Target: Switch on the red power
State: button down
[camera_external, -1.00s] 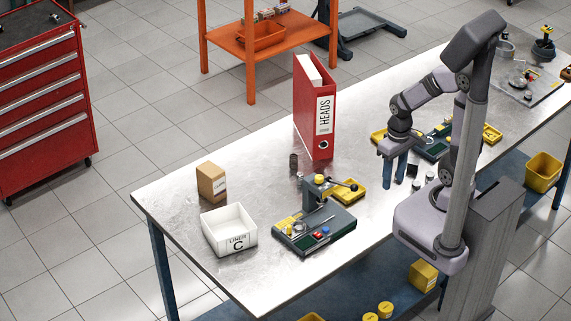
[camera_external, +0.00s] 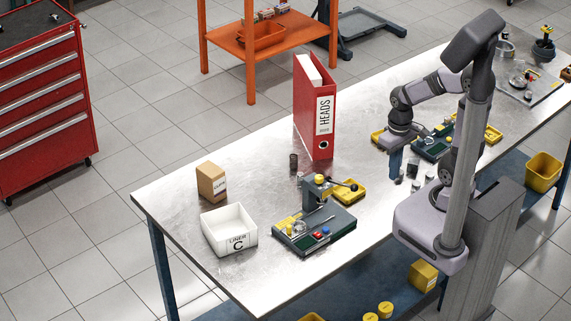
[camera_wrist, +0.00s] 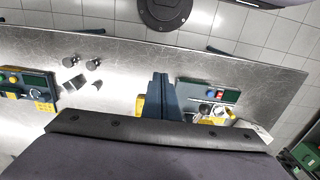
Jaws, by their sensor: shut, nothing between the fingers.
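A dark green-grey bench unit (camera_external: 338,234) with a small press arm stands at the front middle of the table. A red switch (camera_external: 317,235) sits on its top beside a blue one (camera_external: 326,230). In the wrist view the red switch (camera_wrist: 220,94) is on the unit at the right. My gripper (camera_external: 394,172) is shut and empty, pointing down, right of this unit and well apart from the switch. Its blue fingers are together in the wrist view (camera_wrist: 161,80). Whether the switch is on cannot be told.
A red HEADS binder (camera_external: 305,125) stands upright behind the unit. A white LINER C bin (camera_external: 240,248) and a cardboard box (camera_external: 211,184) are at the left. Another green unit (camera_external: 432,148) with yellow trays is behind my gripper. Small metal cylinders (camera_external: 416,185) stand near my fingers.

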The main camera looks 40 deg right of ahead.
aim_at(319, 235)
jog(key=w+a+r+n+b, duration=0.1)
jog(key=w+a+n+b, duration=0.1)
jog(key=w+a+n, duration=0.1)
jog(key=w+a+r+n+b, duration=0.1)
jog(key=w+a+n+b, duration=0.1)
jog(key=w+a+n, duration=0.1)
jog(key=w+a+r+n+g+b, duration=0.1)
jog(key=w+a+n+b, duration=0.1)
jog(key=w+a+n, duration=0.1)
jog(key=shift+a+r+b, duration=0.1)
jog(key=shift+a+b, duration=0.3)
jog(key=shift+a, duration=0.05)
jog(key=w+a+n+g+b, duration=0.1)
jog(key=w+a+n+b, duration=0.3)
jog(key=a+n, duration=0.6)
jog(key=shift+m, duration=0.5)
jog(key=f, duration=0.1)
jog(key=s+a+f, duration=0.1)
jog(key=f, duration=0.3)
jog(key=shift+s+a+f+b, duration=0.1)
jog(key=shift+s+a+b, duration=0.05)
jog(key=shift+a+b, duration=0.2)
jog(key=shift+f, duration=0.1)
